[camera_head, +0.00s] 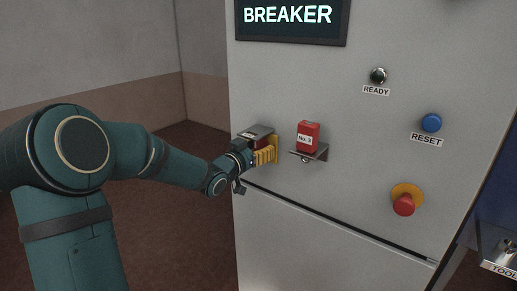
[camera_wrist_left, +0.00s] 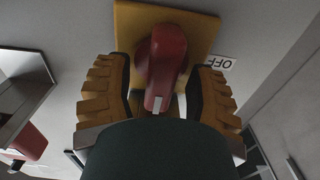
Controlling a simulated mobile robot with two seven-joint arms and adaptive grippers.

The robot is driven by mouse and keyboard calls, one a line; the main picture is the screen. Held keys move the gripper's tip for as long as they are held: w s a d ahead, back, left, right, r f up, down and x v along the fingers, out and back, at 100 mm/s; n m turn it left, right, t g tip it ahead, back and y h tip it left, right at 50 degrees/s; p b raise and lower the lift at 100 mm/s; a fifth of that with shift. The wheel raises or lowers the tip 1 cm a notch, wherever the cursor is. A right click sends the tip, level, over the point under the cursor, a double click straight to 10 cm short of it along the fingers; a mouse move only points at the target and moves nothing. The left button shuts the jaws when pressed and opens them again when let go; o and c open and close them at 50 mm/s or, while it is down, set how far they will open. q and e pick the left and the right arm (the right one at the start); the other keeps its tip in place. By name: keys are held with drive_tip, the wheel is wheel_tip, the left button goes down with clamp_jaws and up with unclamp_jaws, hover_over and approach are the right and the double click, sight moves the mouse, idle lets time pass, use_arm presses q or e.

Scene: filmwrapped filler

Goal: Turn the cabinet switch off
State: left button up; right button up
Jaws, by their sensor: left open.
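The cabinet switch is a red handle (camera_wrist_left: 166,60) on a square yellow plate (camera_wrist_left: 195,22) in the left wrist view. The handle's white-marked end points down toward the palm in that view. An OFF label (camera_wrist_left: 219,62) is beside the plate on the right. My left gripper (camera_wrist_left: 164,70) is open, with one yellow ribbed finger on each side of the handle. I cannot tell whether the fingers touch it. In the head view my left gripper (camera_head: 264,154) is at the cabinet front (camera_head: 345,120) and hides most of the switch. My right gripper is not in view.
A red No. 3 block (camera_head: 308,136) sits on a small metal shelf (camera_head: 318,153) just right of my gripper. Further right are the READY lamp (camera_head: 378,75), the blue RESET button (camera_head: 431,122) and a red mushroom button (camera_head: 403,205). Floor left of the cabinet is clear.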

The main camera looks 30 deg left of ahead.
use_arm(q)
drive_tip(key=shift+w, duration=0.1)
clamp_jaws()
